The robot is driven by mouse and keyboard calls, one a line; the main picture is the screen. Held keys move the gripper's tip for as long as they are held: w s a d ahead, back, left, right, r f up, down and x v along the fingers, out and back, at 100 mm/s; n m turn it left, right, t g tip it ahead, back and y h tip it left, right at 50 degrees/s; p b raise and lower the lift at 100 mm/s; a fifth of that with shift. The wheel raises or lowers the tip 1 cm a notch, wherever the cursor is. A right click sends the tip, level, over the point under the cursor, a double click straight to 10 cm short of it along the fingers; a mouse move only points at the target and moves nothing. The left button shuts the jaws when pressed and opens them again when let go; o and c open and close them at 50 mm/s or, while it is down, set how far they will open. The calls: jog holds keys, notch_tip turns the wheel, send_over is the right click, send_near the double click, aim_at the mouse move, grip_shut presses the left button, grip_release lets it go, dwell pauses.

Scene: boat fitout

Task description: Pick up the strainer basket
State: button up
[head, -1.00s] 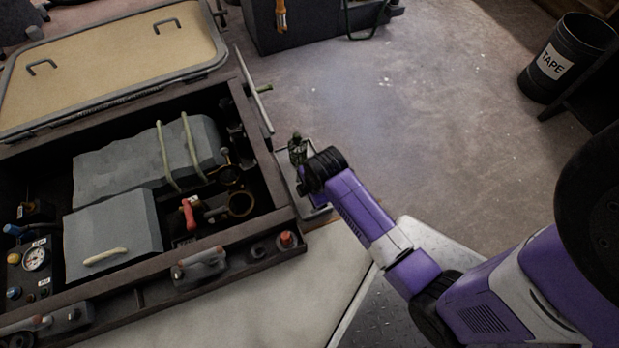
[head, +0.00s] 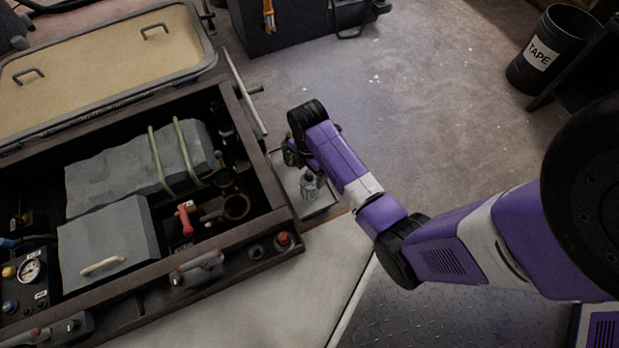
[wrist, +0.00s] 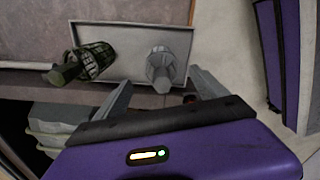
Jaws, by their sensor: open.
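Two basket-like things lie on a shallow grey tray (wrist: 120,40), which also shows beside the open locker in the head view (head: 325,208). One is a dark green mesh basket (wrist: 93,60) with a stem, tilted, at the tray's left in the wrist view; in the head view it is mostly behind my arm. The other is a plain grey basket-like piece (wrist: 160,70), seen in the head view too (head: 309,187). I cannot tell for certain which is the strainer basket. My gripper (wrist: 160,92) is open and empty, its fingers apart, with the grey piece beyond the gap between them.
The open locker (head: 150,285) holds grey covered units, a red-handled valve (head: 185,218) and a gauge (head: 30,270). Its raised rim borders the tray. A pale panel (head: 270,300) lies in front.

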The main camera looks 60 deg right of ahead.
aim_at(310, 180)
notch_tip(310, 180, down, 6)
jog(key=b, duration=0.4)
jog(key=shift+s, duration=0.15)
jog(key=shift+r, duration=0.1)
jog(key=shift+c, duration=0.4)
jog(key=c, duration=1.4)
